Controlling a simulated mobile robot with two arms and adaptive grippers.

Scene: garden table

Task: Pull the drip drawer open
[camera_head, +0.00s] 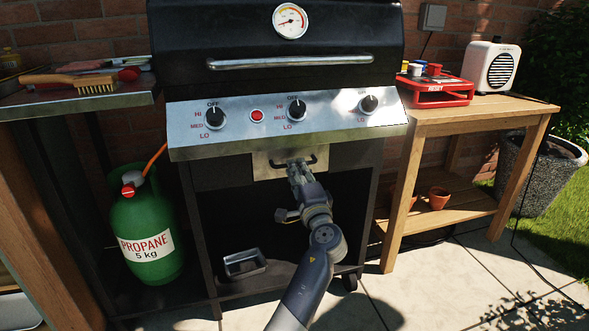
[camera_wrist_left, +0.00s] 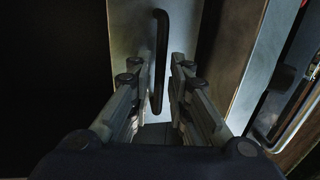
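The drip drawer has a pale metal front (camera_head: 262,165) just below the grill's control panel. It looks shut. Its black bar handle (camera_head: 312,161) runs across the front, and my gripper covers part of it. My left gripper (camera_head: 296,168) is at the handle. In the left wrist view the handle (camera_wrist_left: 160,50) passes between the two fingers (camera_wrist_left: 164,75), against the pale drawer front (camera_wrist_left: 130,35). The fingers stand apart, with a gap visible on the handle's right side, so the gripper looks open around it. My right gripper is not in view.
The control panel (camera_head: 345,108) with its knobs overhangs just above. A metal tray (camera_head: 244,263) lies on the grill's lower shelf. A green propane bottle (camera_head: 146,235) stands at left, and a wooden side table (camera_head: 490,112) at right. The paving (camera_head: 440,275) in front right is clear.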

